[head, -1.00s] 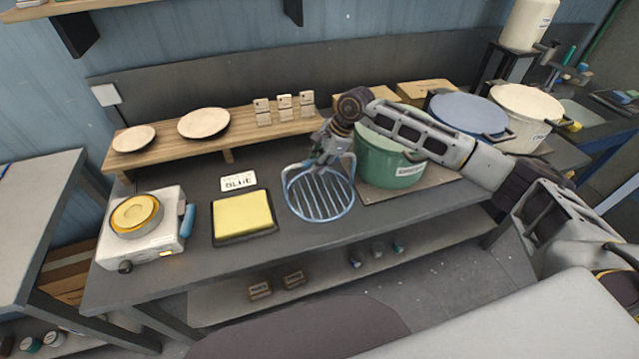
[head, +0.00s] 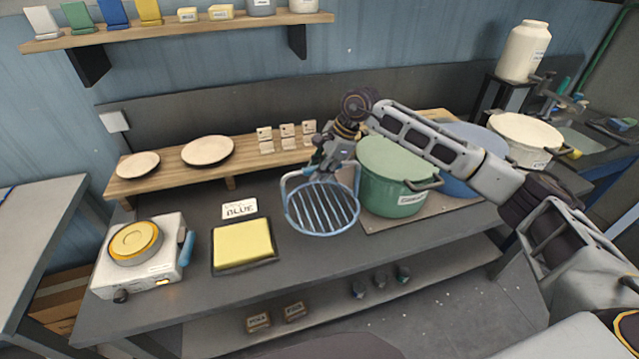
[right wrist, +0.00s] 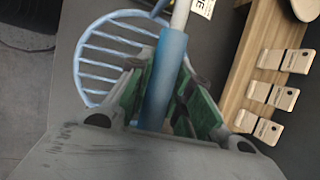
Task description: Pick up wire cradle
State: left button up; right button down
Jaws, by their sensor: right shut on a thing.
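The wire cradle (head: 322,208) is a round, pale blue wire rack with parallel bars and a raised blue handle. In the head view it is at the middle of the bench, between the yellow pad and the green pot, apparently a little above the bench top. My right gripper (head: 325,167) is above its far side, shut on the handle. In the right wrist view the blue handle (right wrist: 166,80) lies between the two fingers, with the round wire cradle (right wrist: 112,58) beyond them. The fingers hide part of the cradle. My left gripper is not in view.
A green pot (head: 398,190) stands close right of the cradle. A yellow pad (head: 243,243) in a dark tray and a white hot plate (head: 150,268) are to the left. A "BLUE" card (head: 239,209) lies behind the pad. A wooden riser (head: 225,167) with plates runs behind.

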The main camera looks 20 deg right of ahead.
jog(key=shift+r, duration=1.3)
